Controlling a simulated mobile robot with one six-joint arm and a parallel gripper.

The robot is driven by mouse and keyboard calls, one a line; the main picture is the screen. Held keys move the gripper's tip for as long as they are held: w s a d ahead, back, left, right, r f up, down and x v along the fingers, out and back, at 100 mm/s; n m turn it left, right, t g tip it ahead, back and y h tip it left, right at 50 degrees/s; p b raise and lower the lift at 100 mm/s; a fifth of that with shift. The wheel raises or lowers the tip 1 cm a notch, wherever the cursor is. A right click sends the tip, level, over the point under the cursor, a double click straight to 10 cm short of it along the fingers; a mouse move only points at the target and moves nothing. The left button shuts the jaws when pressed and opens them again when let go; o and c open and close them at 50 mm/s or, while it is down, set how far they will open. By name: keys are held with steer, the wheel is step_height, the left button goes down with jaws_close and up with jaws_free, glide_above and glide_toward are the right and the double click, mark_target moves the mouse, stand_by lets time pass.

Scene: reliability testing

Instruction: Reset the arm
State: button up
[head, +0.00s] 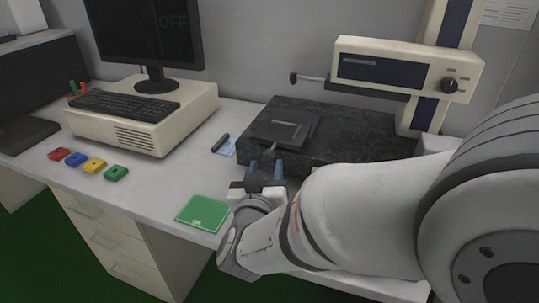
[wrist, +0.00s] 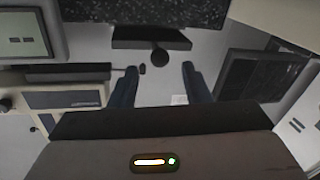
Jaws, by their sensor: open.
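My gripper (head: 265,168) is at the end of my white arm, which reaches in from the right in the head view. Its two blue fingers stand apart with nothing visible between them. They are in front of the dark stone slab (head: 358,128) and the black device (head: 284,130) on it; I cannot tell whether they touch the slab's front. In the wrist view the fingers of my gripper (wrist: 160,78) are also spread, with a dark round knob (wrist: 160,58) showing beyond the gap.
A green pad (head: 203,213) lies left of my gripper near the desk's front edge. Red, blue, yellow and green blocks (head: 94,165) sit further left. A beige computer (head: 145,115) with keyboard and monitor stands behind them. A beige measuring column (head: 408,68) rises at the slab's right.

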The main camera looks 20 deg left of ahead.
steer(key=shift+s+d, duration=0.1)
steer(key=shift+s, duration=0.8)
steer(key=w+d+r+g+y+p, duration=0.3)
steer(key=d+r+g+p, duration=0.6)
steer(key=p, duration=0.4)
steer(key=s+d+r+m+g+h+p, duration=0.1)
steer(key=s+d+r+g+h+p, duration=0.1)
steer(key=s+d, duration=0.5)
steer(key=s+d+r+m+g+h+p, duration=0.2)
steer(key=s+d+p, duration=0.4)
steer(key=d, duration=0.7)
steer(key=shift+s+d+r+g+h, duration=0.25)
steer(key=shift+s+r+g+h, duration=0.2)
steer(key=shift+r+g, duration=0.6)
